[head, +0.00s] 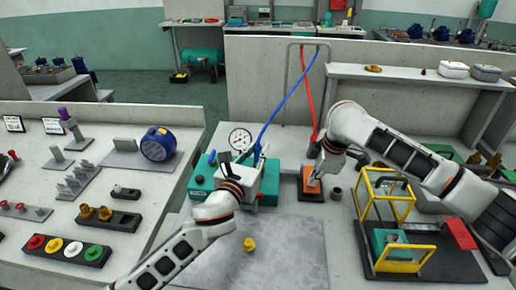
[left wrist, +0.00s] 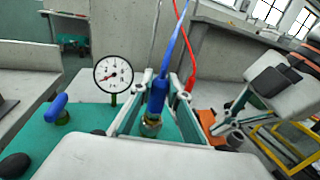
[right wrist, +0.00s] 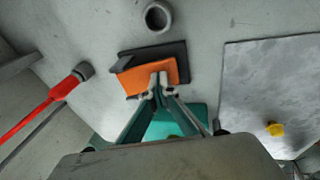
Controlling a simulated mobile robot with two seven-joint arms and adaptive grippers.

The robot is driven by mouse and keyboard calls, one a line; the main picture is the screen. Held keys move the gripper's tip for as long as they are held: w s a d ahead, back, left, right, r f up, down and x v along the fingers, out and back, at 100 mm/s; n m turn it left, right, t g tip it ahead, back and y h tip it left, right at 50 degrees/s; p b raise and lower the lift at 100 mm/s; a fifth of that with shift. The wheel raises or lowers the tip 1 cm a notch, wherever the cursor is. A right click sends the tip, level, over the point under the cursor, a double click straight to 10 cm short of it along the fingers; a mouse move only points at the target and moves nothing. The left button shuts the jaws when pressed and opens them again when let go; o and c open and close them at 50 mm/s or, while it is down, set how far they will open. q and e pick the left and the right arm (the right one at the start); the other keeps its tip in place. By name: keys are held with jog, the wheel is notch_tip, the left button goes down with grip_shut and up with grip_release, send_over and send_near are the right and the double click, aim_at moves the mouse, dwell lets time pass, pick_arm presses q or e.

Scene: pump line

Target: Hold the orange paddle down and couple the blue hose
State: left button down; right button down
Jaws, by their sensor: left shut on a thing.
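The blue hose (head: 284,103) hangs from a grey pipe frame and runs down to the teal pump block (head: 199,180). My left gripper (head: 257,155) is shut on its blue end, which shows upright between the fingers in the left wrist view (left wrist: 158,90). A brass fitting (left wrist: 151,126) sits directly below the hose end; I cannot tell whether they are joined. The orange paddle (head: 312,187) lies on a dark base to the right. My right gripper (right wrist: 159,82) has its fingertips together and touching the paddle's top (right wrist: 140,76) from above.
A pressure gauge (head: 240,138) stands by the hose end. A red hose (head: 307,88) hangs beside the blue one. A grey ring (head: 336,193) and a yellow-framed stand (head: 384,188) are to the right. A yellow cap (head: 249,244) lies on the grey mat (head: 290,260).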

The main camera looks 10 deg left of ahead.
jog(key=shift+f, duration=0.15)
pick_arm(q)
jog(key=c, duration=1.8)
grip_release()
jog(key=shift+c, duration=0.2)
jog(key=o, duration=0.3)
jog(key=shift+f, duration=0.1)
jog(key=shift+r, duration=3.55)
jog(key=shift+r, duration=0.1)
